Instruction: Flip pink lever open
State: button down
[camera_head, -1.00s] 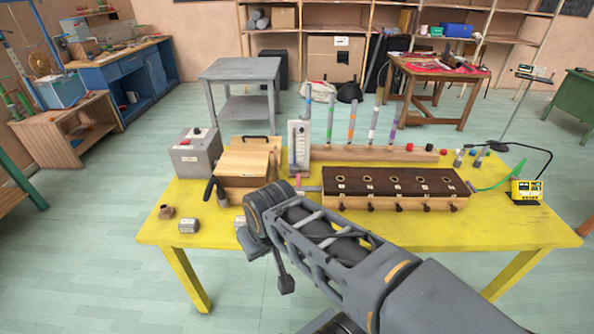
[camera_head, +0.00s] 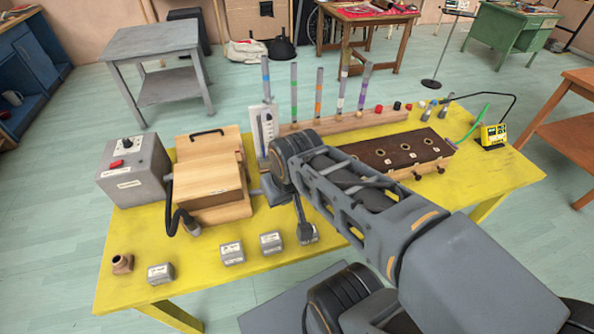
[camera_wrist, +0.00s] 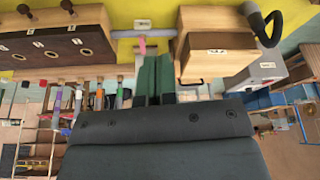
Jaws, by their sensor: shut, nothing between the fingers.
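The pink lever (camera_wrist: 142,46) shows in the wrist view as a small strip. It sits on a grey pipe (camera_wrist: 155,33) that runs between two wooden boxes and points across the pipe. My gripper (camera_wrist: 156,57) is shut and empty, its two dark green fingers side by side. Its tips show close to the lever, just right of it in the wrist view; I cannot tell whether they touch it. In the head view my arm hides the lever, and I cannot make out my fingers there.
A wooden box (camera_head: 212,201) with a black handle and a dark-topped chest (camera_head: 391,152) stand on the yellow table (camera_head: 131,240). A gauge (camera_head: 263,133) and upright tubes (camera_head: 319,92) stand behind. Small grey blocks (camera_head: 232,253) lie along the front. A grey box (camera_head: 135,171) is at left.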

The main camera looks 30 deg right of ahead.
jog(key=w+d+f+m+y+b, duration=0.2)
jog(key=w+d+f+m+y, duration=0.1)
jog(key=d+m, duration=0.3)
jog(key=w+d+f+m+g+y+b, duration=0.1)
jog(key=w+d+f+m+y+b, duration=0.2)
jog(key=w+d+m, duration=0.3)
jog(key=w+d+f+m+g+y+b, duration=0.1)
jog(key=w+d+f+m+y+b, duration=0.1)
jog(key=w+d+m, duration=0.3)
jog(key=shift+d+f+m+y+b, duration=0.15)
jog(key=shift+d+f+m, duration=0.1)
jog(key=shift+d+m, duration=0.35)
jog(key=shift+d+f+m+y+b, duration=0.1)
jog(key=shift+d+f+m, duration=0.2)
jog(key=shift+d+m, duration=0.3)
jog(key=shift+d+f+m+y+b, duration=0.15)
jog(key=shift+d+f+m, duration=0.1)
jog(key=shift+d+m, duration=0.3)
